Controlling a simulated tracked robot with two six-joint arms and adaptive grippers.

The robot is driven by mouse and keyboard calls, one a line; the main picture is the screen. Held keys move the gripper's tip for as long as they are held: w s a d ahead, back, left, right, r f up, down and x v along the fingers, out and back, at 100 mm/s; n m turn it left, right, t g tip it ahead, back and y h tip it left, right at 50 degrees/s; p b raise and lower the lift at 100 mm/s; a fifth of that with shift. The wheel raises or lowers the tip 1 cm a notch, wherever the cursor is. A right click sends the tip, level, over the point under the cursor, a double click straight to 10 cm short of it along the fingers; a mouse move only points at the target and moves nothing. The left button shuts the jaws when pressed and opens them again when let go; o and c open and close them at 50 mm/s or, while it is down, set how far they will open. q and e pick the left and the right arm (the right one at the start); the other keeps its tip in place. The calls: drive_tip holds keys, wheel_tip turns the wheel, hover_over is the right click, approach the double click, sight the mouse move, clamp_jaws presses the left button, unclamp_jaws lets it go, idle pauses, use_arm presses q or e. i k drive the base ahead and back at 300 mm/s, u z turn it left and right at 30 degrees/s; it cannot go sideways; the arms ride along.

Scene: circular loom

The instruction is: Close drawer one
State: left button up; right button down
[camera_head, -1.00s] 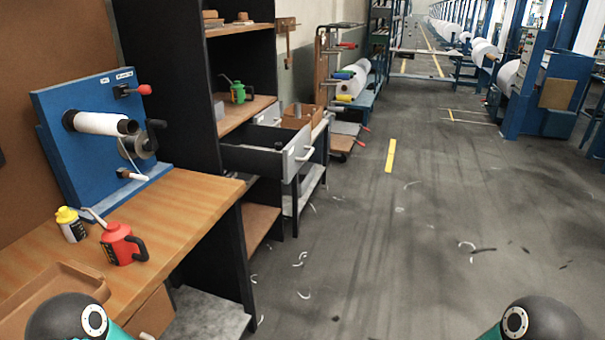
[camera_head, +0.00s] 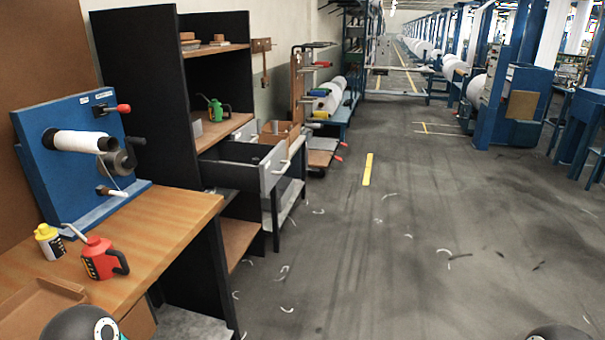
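A dark drawer with a light grey front (camera_head: 272,172) stands pulled out of the black shelf cabinet (camera_head: 148,95), left of the picture's middle. A pale handle shows on its front. The drawer juts out over the floor to the right of the cabinet. I cannot read a number on it. Only rounded dark parts of my arms show at the bottom edge, lower left and lower right. Neither of my grippers is in view, and both arms are well short of the drawer.
A wooden workbench (camera_head: 165,225) at left holds a blue winding panel (camera_head: 60,165), a red oil can (camera_head: 98,258) and a yellow bottle (camera_head: 48,241). A green can (camera_head: 216,108) stands on a cabinet shelf. The grey floor (camera_head: 400,270) at centre and right is open, with scattered thread scraps.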

sight(226, 164)
drive_tip(key=z, duration=0.25)
drive_tip(key=i, duration=1.15)
drive_tip(key=u, duration=0.5)
drive_tip(key=i, duration=0.75)
drive_tip(key=u, duration=0.45)
drive_tip(key=k, duration=0.95)
drive_tip(key=u, duration=0.2)
drive_tip(key=i, duration=0.95)
drive_tip(key=z, duration=0.1)
